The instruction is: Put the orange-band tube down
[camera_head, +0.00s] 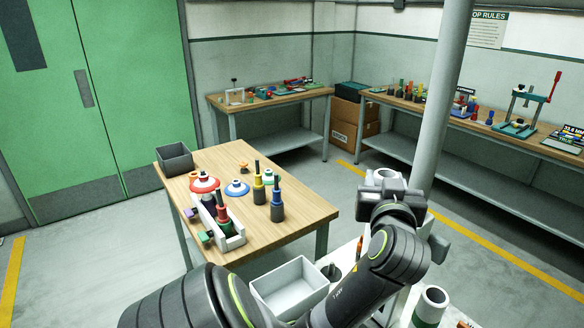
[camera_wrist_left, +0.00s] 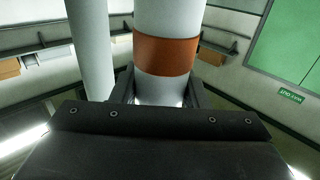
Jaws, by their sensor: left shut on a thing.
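The orange-band tube (camera_wrist_left: 166,20) is a pale cylinder with a wide orange band, close up and upright in the left wrist view. My left gripper (camera_wrist_left: 160,92) is shut on it below the band, with dark jaws on both sides. The tube's top is cut off by the frame and its lower end is hidden. In the head view my left arm reaches in from the bottom, with its wrist bent near the pillar. I cannot make out the band there. My right gripper is in neither view.
A wooden table (camera_head: 275,222) holds a grey bin (camera_head: 174,158), a white caddy and several colored-band tools. A pillar (camera_head: 446,90) rises behind my wrist. Open floor lies before the back benches.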

